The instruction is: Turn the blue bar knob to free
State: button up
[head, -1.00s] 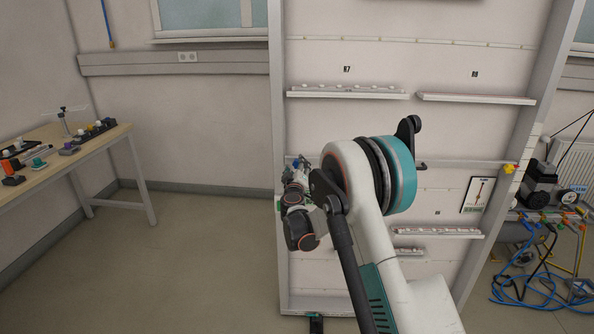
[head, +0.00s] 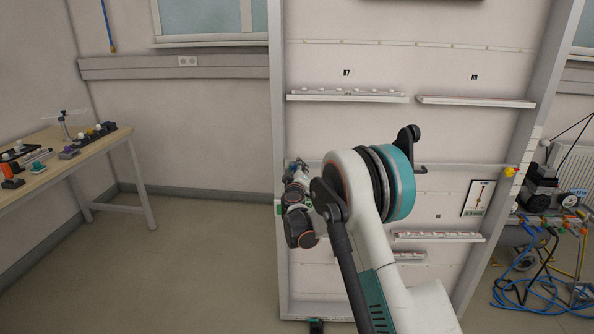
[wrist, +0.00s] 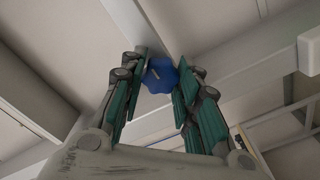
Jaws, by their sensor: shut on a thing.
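The blue bar knob (wrist: 158,79) shows in the wrist view between the fingertips of my gripper (wrist: 163,72). It has a lobed blue body with a small pale mark on its face. The green-padded fingers stand on either side of it and are shut on it. The gripper hides part of its edges. In the head view my gripper (head: 297,170) is at the left upright of the white rack, and the knob cannot be made out there. I cannot read the knob's turn position.
The white rack (head: 375,130) has narrow shelves (head: 347,96) with small items. A wooden table (head: 95,150) with small parts stands at the left. Blue hoses and equipment (head: 550,270) are at the right. The floor between table and rack is clear.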

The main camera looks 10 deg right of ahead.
jog(key=shift+n, duration=0.3)
jog(key=shift+f+n+p, duration=0.1)
jog(key=shift+n+p, duration=0.55)
jog(key=shift+n, duration=7.95)
jog(key=o, duration=1.1)
jog(key=shift+c, duration=0.2)
